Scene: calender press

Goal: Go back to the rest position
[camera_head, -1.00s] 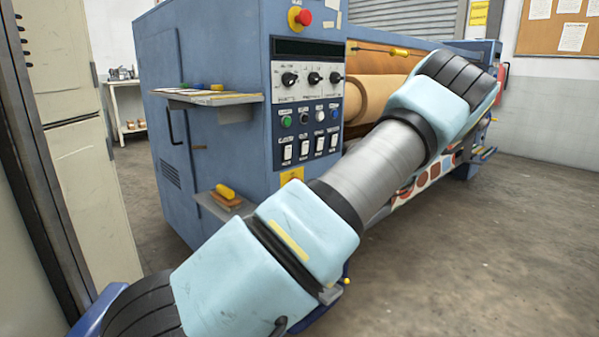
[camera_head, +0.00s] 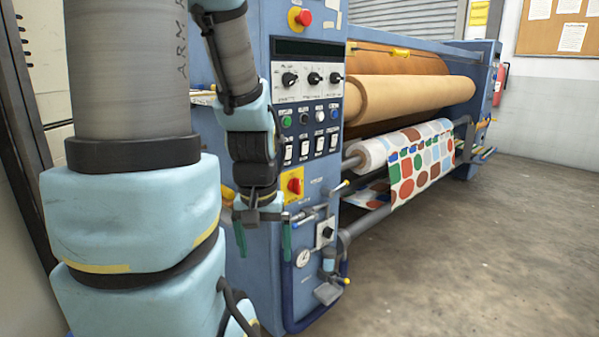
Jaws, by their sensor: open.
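My gripper (camera_head: 263,238) hangs pointing down in front of the blue press's control panel. Its two green-tipped fingers are apart, with nothing between them. It is left of the red rotary switch on its yellow plate (camera_head: 292,186) and above the press's lower front. My arm rises large at the left and bends over at the top, out of the picture. The calender press (camera_head: 300,235) stands behind it, with its row of knobs and switches showing. I cannot tell whether the gripper touches the press.
A roll of patterned fabric (camera_head: 418,170) hangs at the press's front, below large tan rollers (camera_head: 410,95). The concrete floor (camera_head: 480,250) at the right is clear.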

